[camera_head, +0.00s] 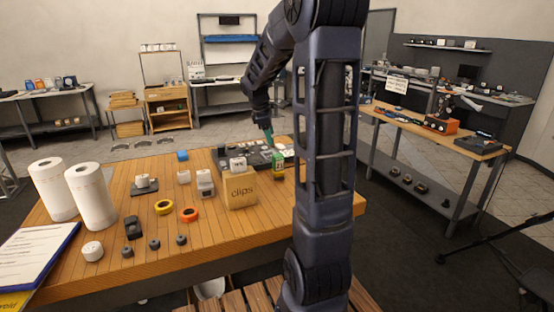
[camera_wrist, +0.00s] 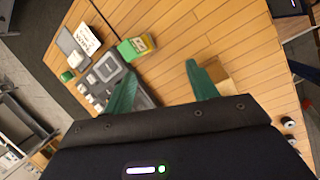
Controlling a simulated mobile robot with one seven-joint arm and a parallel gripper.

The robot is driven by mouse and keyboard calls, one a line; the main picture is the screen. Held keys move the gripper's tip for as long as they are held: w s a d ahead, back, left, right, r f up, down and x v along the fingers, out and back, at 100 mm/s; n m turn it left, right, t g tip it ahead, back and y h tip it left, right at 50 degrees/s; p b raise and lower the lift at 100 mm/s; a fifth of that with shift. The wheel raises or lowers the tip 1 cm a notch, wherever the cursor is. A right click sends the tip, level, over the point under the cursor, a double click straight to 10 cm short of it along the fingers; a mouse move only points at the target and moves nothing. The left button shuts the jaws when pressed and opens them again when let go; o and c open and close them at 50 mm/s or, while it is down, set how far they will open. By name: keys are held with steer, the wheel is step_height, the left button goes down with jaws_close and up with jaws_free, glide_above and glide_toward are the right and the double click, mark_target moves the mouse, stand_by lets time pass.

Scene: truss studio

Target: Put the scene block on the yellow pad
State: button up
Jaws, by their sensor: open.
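A small green and yellow block (camera_head: 278,164) with a pale label stands upright on the wooden table, just right of the clips box. It looks like the scene block, but I cannot read its label. It also shows in the wrist view (camera_wrist: 132,48), beyond and between my fingertips and touching neither. My gripper (camera_wrist: 160,68) is open and empty, its green fingers spread. In the head view my gripper (camera_head: 268,136) is above the far part of the table. A yellow sheet or pad (camera_head: 14,301) with lettering shows at the lower left corner, partly under a clipboard.
A cardboard clips box (camera_head: 241,192) stands in front of a dark equipment panel (camera_head: 226,153). Two paper rolls (camera_head: 92,196), yellow tape (camera_head: 164,207), orange tape (camera_head: 189,214) and small dark knobs are on the left. The table's front right is fairly clear.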

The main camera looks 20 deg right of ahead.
steer(key=s+a+r+m+t+y, duration=0.1)
steer(key=s+a+m, duration=0.2)
steer(key=s, duration=0.6)
steer(key=s+a+r+m+t+y, duration=0.1)
steer(key=s+a+m, duration=0.2)
steer(key=s, duration=0.7)
steer(key=s+a+r+m+t+y, duration=0.1)
steer(key=s+a+m, duration=0.2)
steer(key=s+m, duration=0.4)
steer(key=s, duration=0.2)
steer(key=shift+s+r+t, duration=0.25)
steer(key=shift+s+t, duration=0.05)
steer(key=shift+s, duration=0.1)
